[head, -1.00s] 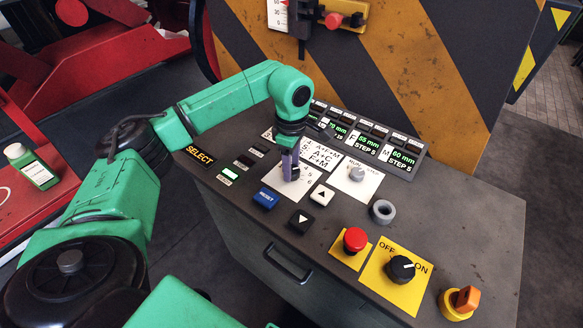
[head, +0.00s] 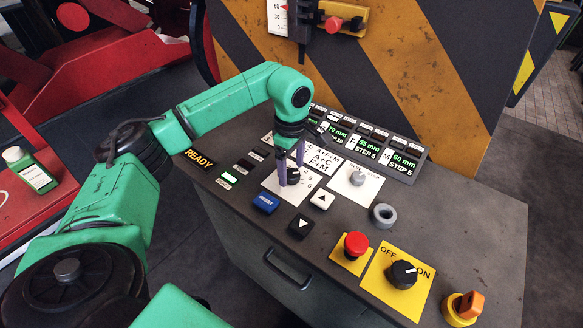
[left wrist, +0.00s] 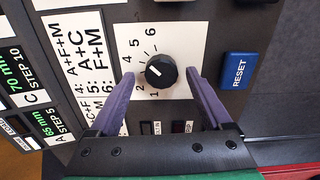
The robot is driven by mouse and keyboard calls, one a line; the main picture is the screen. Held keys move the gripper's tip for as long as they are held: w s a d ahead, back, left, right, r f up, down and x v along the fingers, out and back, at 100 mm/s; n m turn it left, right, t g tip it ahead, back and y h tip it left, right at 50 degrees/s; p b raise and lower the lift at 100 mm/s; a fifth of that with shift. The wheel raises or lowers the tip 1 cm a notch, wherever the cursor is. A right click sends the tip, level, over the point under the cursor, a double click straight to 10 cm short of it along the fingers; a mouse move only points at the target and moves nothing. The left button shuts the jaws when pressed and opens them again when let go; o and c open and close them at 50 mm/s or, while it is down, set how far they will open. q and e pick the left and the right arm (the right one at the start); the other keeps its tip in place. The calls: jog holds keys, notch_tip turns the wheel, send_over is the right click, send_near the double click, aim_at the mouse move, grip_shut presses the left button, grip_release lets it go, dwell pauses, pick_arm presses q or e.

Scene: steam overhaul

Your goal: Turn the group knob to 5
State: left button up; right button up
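The group knob (left wrist: 160,71) is round and black with a white mark, on a white plate (left wrist: 185,40) numbered around it; 1, 2, 4, 5 and 6 show in the left wrist view. The mark lies on the knob's left part, but I cannot tell surely which number it points at. My left gripper (left wrist: 163,82) is open, its two purple fingers on either side of the knob with gaps to it. In the head view the left gripper (head: 294,178) points down over the plate and partly covers the knob. My right gripper is not in view.
Close by are the blue RESET button (head: 265,203), two arrow buttons (head: 321,201), and the mode-stop knob (head: 357,176). A red button (head: 355,244), OFF/ON switch (head: 402,270) and orange key knob (head: 463,305) stand further right. A display (head: 199,159) reads READY.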

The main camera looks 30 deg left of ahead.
pick_arm(q)
notch_tip(320, 180, up, 8)
jog(key=shift+r+b, duration=0.1)
jog(key=shift+b, duration=0.6)
notch_tip(320, 180, up, 6)
jog(key=p, duration=0.2)
send_over(292, 172)
jog(key=shift+s+r, duration=0.15)
